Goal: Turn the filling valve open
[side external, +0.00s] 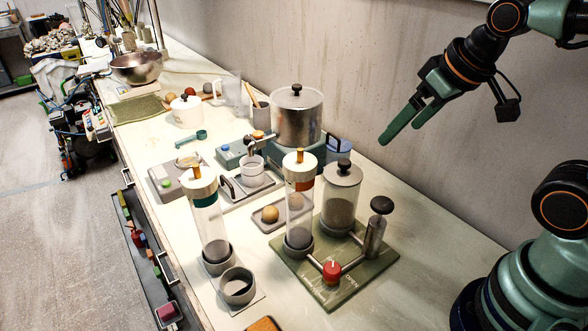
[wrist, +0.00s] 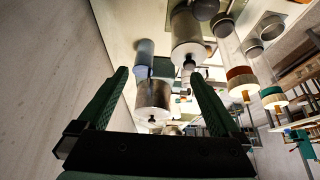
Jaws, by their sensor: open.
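A red knob (side external: 331,270) with a pale pointer mark sits near the front of a green base plate (side external: 379,268); it looks like the filling valve. Lettering, which seems to read OPEN, is printed on the plate beside it. Pipes on the plate join the knob to a clear column (side external: 299,215) with an orange-banded cap, a lidded jar (side external: 341,200) and a black-topped hand pump (side external: 376,228). My gripper (side external: 402,132) is open and empty, high above the bench and far from the knob. In the wrist view my gripper (wrist: 158,76) is also open; I cannot make out the knob there.
A second clear column (side external: 207,222) stands left of the plate, with an empty ring holder (side external: 237,287) in front. A large steel pot (side external: 297,117) stands behind, near the wall. The bench right of the plate is clear.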

